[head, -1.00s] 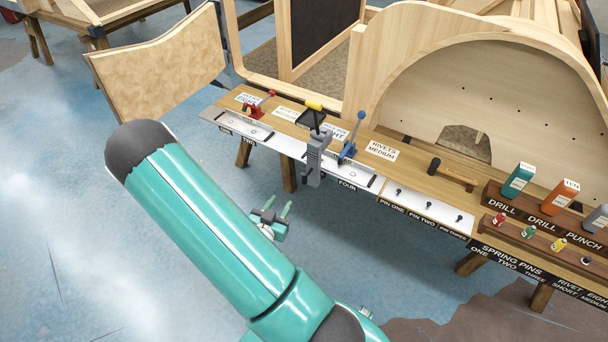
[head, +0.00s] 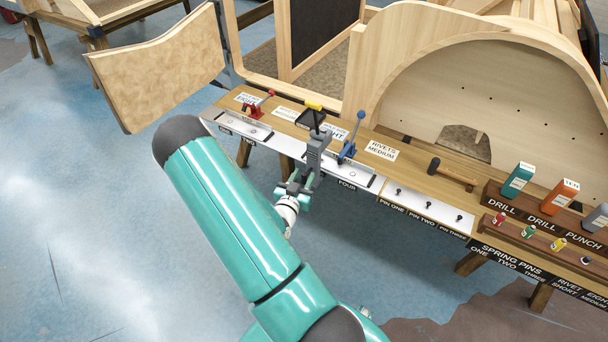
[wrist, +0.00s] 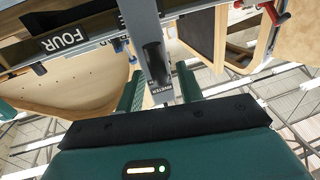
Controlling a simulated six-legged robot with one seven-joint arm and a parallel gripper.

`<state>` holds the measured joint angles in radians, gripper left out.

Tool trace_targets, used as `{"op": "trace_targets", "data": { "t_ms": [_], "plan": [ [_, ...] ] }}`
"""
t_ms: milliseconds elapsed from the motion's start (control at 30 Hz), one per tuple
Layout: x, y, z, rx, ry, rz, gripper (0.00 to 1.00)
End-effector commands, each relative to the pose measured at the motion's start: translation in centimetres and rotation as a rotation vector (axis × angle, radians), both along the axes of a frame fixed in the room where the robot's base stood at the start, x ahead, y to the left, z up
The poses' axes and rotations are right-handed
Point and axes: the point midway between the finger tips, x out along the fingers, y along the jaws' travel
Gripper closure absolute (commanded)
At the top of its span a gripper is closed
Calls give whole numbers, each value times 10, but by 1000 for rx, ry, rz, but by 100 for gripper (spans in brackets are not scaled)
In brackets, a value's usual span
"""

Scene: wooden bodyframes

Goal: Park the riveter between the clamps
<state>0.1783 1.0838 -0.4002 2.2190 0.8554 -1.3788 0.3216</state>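The grey riveter (head: 314,150), with a black and yellow top, stands upright at the bench's front edge, its lower end overlapping the metal strip. In the head view it lies between the red clamp (head: 256,107) and the blue clamp (head: 350,142), closer to the blue one. My gripper (head: 296,184) is at the riveter's lower end. In the wrist view, the green fingers of my gripper (wrist: 160,92) stand on either side of the grey riveter (wrist: 148,45), with gaps visible beside it. The gripper looks open, and I cannot see clear contact.
The wooden bench (head: 416,178) carries white label cards, a black-headed hammer (head: 455,175), pins and coloured boxes on the right. A curved wooden frame (head: 420,70) rises behind it. A wooden panel (head: 160,70) stands at the left. The blue floor in front is open.

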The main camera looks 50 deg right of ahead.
Motion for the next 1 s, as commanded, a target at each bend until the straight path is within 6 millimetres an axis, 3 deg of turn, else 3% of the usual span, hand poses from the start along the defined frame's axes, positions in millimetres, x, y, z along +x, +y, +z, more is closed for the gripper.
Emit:
{"op": "trace_targets", "data": {
  "t_ms": [133, 433, 633, 867, 1000],
  "plan": [
    [3, -12, 0, 1, 0, -1, 63],
    [4, -14, 0, 1, 1, 1, 63],
    [4, -14, 0, 1, 1, 1, 100],
    [6, -14, 0, 1, 1, 1, 100],
    [18, -12, 0, 2, -2, 4, 100]
  ]
}}
